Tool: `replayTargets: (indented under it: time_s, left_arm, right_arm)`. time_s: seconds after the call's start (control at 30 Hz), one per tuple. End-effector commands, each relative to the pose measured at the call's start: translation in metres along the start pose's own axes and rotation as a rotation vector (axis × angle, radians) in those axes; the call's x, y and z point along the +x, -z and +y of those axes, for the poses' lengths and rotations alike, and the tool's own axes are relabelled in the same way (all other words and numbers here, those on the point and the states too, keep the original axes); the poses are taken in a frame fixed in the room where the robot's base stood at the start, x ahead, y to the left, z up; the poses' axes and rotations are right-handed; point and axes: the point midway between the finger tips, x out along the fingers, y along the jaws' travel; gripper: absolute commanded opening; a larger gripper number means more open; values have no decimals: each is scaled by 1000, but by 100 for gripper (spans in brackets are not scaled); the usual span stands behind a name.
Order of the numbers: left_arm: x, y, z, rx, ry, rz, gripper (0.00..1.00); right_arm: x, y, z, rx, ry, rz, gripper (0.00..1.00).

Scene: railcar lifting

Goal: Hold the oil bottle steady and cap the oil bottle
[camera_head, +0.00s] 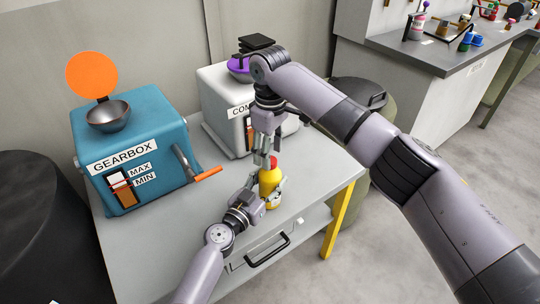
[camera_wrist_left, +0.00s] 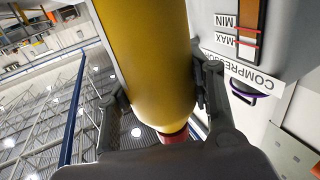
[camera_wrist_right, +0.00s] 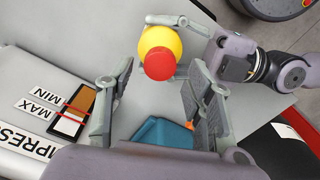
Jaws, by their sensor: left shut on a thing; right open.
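The yellow oil bottle (camera_head: 269,180) stands upright near the front of the table, with a red cap (camera_head: 272,162) at its top. My left gripper (camera_head: 267,194) is shut around the bottle's body. In the left wrist view the bottle (camera_wrist_left: 148,60) lies between the fingers, with the red cap (camera_wrist_left: 173,137) at its far end. My right gripper (camera_head: 266,156) points down just above the cap and is open. In the right wrist view the red cap (camera_wrist_right: 159,64) sits on the yellow bottle (camera_wrist_right: 172,40), beyond and between the spread fingers. Whether the cap is fully seated cannot be told.
The blue gearbox (camera_head: 130,140), with an orange-handled crank (camera_head: 206,174), stands at the table's left. The white compressor (camera_head: 222,98) stands behind the grippers. The grey table top (camera_head: 170,240) is clear at front left. A drawer handle (camera_head: 267,250) is on its front.

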Motion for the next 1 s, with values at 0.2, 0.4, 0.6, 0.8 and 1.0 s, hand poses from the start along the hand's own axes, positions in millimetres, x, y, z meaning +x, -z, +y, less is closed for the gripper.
replayTargets:
  time_s: [0.2,0.4,0.6,0.8,1.0]
  left_arm:
    - [0,0,0,0,0,0,0]
    - [0,0,0,0,0,0,0]
    - [0,0,0,0,0,0,0]
    - [0,0,0,0,0,0,0]
    - [0,0,0,0,0,0,0]
  right_arm:
    - [-23,0,0,-1,0,-1,48]
    - [-23,0,0,-1,0,-1,48]
    - [-41,1,0,-20,-1,2,46]
    - [-58,0,0,-44,1,-1,46]
    - [-57,0,0,-43,0,-1,46]
